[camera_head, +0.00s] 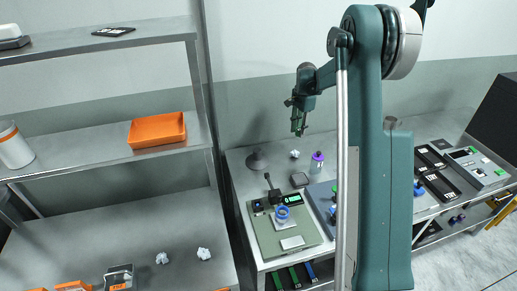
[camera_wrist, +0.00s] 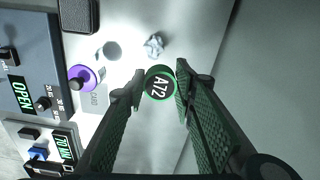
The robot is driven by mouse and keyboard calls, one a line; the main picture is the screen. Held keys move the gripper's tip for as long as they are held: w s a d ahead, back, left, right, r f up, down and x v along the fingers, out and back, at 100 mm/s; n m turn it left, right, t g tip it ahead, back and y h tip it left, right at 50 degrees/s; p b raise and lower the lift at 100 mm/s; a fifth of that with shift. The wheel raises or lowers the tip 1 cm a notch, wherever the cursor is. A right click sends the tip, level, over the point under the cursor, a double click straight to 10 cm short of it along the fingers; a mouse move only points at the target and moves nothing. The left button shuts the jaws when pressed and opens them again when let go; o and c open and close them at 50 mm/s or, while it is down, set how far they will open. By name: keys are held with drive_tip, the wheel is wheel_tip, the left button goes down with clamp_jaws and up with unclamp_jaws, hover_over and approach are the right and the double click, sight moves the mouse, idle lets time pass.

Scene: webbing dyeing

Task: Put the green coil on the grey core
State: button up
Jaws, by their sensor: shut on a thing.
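My gripper (camera_head: 299,118) hangs high over the back of the table, and its fingers also show in the wrist view (camera_wrist: 160,85). I cannot identify the grey core for certain in either view.
A grey-green panel (camera_head: 265,238) with a blue ring (camera_head: 282,213) lies at front left. A shelf with an orange tray (camera_head: 158,130) stands at left.

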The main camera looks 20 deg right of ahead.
drive_tip(key=a+r+p, duration=0.1)
drive_tip(key=a+r, duration=0.1)
drive_tip(key=a, duration=0.9)
drive_tip(key=a+r+p, duration=0.2)
drive_tip(key=a+r, duration=0.1)
drive_tip(key=a, duration=0.8)
drive_tip(key=shift+r+n, duration=0.3)
drive_tip(key=shift+s+a, duration=0.1)
hover_over(257, 150)
drive_tip(key=shift+a+f+p, duration=0.1)
drive_tip(key=shift+f+p, duration=0.25)
drive_tip(key=shift+f, duration=2.75)
drive_tip(key=shift+f, duration=0.1)
drive_tip(key=shift+f, duration=1.8)
drive_tip(key=shift+f, duration=0.2)
drive_tip(key=o, duration=0.9)
drive_tip(key=shift+c, duration=0.2)
